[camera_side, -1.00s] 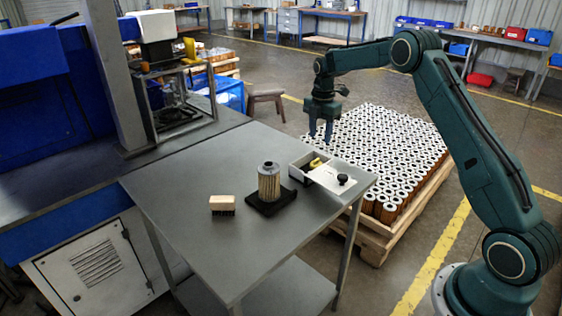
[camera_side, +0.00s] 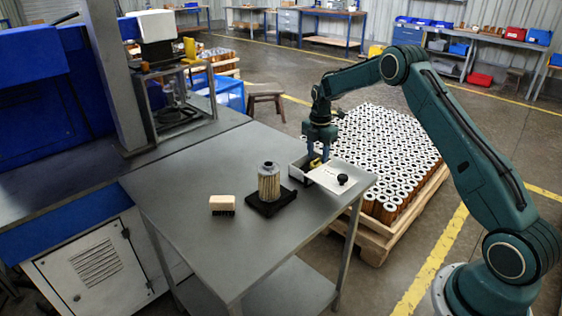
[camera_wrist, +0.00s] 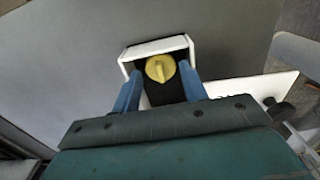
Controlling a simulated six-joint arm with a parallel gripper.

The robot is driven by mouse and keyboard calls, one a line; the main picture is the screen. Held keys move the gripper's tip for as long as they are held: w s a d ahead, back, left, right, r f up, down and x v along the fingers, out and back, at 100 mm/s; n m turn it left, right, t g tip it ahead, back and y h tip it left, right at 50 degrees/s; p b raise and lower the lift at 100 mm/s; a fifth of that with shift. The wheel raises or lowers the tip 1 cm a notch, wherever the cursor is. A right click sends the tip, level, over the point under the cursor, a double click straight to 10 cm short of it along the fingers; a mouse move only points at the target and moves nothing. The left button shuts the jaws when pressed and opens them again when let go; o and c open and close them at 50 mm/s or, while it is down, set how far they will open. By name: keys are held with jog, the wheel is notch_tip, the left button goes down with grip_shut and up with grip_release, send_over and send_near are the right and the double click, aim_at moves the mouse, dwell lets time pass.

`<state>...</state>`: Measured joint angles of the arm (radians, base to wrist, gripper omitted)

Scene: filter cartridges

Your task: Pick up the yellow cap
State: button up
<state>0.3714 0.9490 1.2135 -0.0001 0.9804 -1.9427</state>
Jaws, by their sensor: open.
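The yellow cap (camera_wrist: 160,68) lies in the open part of a white box (camera_wrist: 190,45) with a dark inside. In the side view the yellow cap (camera_side: 314,162) is partly hidden by my gripper (camera_side: 321,155). My gripper (camera_wrist: 160,92) is open, pointing down over the box. In the wrist view its two blue fingers stand on either side of the dark opening, with the cap showing between and just beyond the tips. I see no contact between fingers and cap.
A white lid with a black knob (camera_side: 342,179) covers the box's right part. A filter cartridge (camera_side: 268,183) stands on a black pad (camera_side: 271,204), with a brush (camera_side: 222,205) to its left. A pallet of cartridges (camera_side: 395,150) is behind the table. The table's front (camera_side: 235,255) is clear.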

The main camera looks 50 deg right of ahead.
jog(key=shift+f, duration=0.85)
jog(key=c, duration=0.5)
